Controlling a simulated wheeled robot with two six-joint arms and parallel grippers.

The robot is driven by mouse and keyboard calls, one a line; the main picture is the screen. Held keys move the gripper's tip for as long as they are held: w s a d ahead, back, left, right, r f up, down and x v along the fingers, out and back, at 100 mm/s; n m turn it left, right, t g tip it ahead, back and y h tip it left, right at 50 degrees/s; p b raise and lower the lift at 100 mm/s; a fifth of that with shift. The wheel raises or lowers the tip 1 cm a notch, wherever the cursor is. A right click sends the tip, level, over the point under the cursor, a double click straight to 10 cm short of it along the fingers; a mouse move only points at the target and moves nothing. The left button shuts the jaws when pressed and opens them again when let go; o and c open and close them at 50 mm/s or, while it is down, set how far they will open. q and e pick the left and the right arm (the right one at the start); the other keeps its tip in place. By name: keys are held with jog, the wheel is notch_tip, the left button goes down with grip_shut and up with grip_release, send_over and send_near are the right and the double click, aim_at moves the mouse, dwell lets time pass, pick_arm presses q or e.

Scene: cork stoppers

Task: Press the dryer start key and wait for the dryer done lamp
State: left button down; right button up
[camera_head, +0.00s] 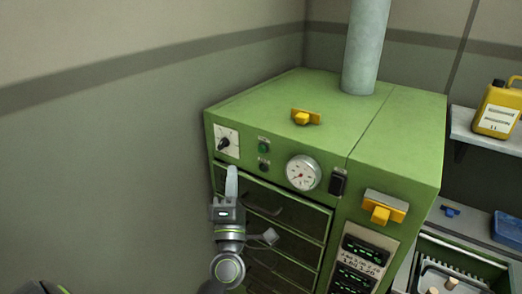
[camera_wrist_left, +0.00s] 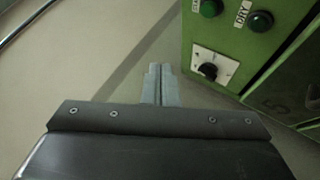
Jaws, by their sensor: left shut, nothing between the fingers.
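The dryer is a green cabinet (camera_head: 400,130). On its front, a round green button (camera_head: 263,147) sits above a round dark one (camera_head: 263,166); no glow shows on the dark one. In the left wrist view the green button (camera_wrist_left: 210,8) and the dark one (camera_wrist_left: 260,20) are at the top right, with a "DRY" label between them; the green one's label is cut off. My left gripper (camera_head: 232,172) is shut and empty, pointing up below and left of the buttons. Its fingertips (camera_wrist_left: 160,70) appear apart from the panel. My right gripper is not in view.
A black rotary knob (camera_head: 224,143) on a white plate is left of the buttons. A dial gauge (camera_head: 303,173) and black switch (camera_head: 338,183) are to the right. Drawers with handles lie below. A yellow jug (camera_head: 497,108) stands on a shelf at right. The left wall is bare.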

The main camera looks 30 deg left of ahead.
pick_arm(q)
jog(key=b, duration=0.1)
send_near(262, 149)
jog(key=w+a+r, duration=0.2)
jog(key=a+r, duration=0.2)
jog(key=shift+w, duration=0.55)
dwell(1.4)
jog(key=shift+w, duration=0.4)
jog(key=shift+w, duration=0.4)
dwell(0.5)
jog(key=shift+s+r, duration=0.1)
jog(key=shift+s, duration=0.05)
dwell(0.3)
jog(key=shift+s+p, duration=0.35)
jog(key=shift+s, duration=0.35)
